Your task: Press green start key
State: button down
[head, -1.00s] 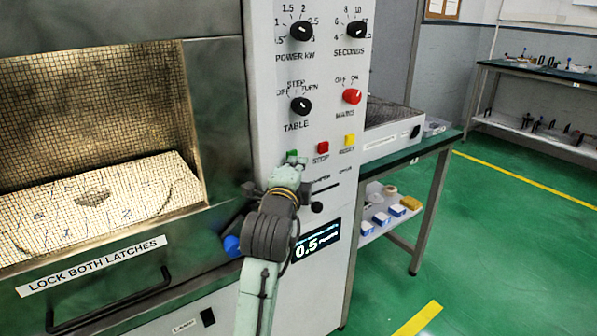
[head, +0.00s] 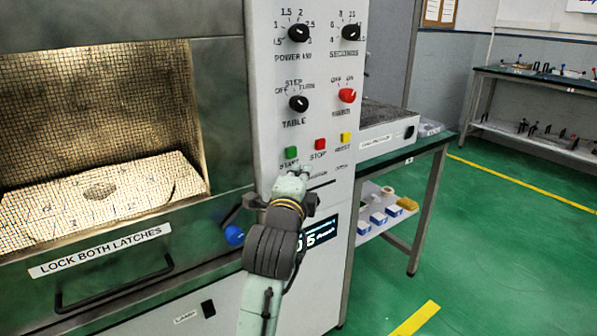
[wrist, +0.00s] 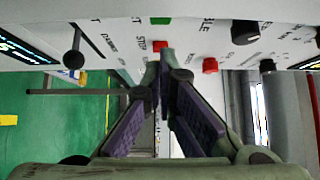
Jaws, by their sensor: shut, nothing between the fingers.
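The green start key (head: 291,153) sits on the light grey control panel (head: 268,120), left of the red stop key (head: 320,144) and above its START label. It is fully visible in the head view. The green key (wrist: 160,20) also shows near the top of the wrist view. My gripper (head: 302,173) is shut and empty, its tips below the green key in the head view. In the wrist view the closed fingertips (wrist: 167,52) appear beside the red stop key (wrist: 160,46), with the green key beyond them. I see no contact with the green key.
A yellow key (head: 345,139) is right of the stop key. Black knobs and a red knob (head: 347,95) project above. A lit display (head: 318,236) is below. A blue-tipped lever (head: 234,235) is left of my arm. A side table (head: 430,150) stands at right.

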jog(key=s, duration=0.3)
jog(key=s+b, duration=0.1)
jog(key=s, duration=0.1)
jog(key=shift+s+a+f, duration=0.1)
jog(key=shift+s+a, duration=0.2)
jog(key=shift+a, duration=0.05)
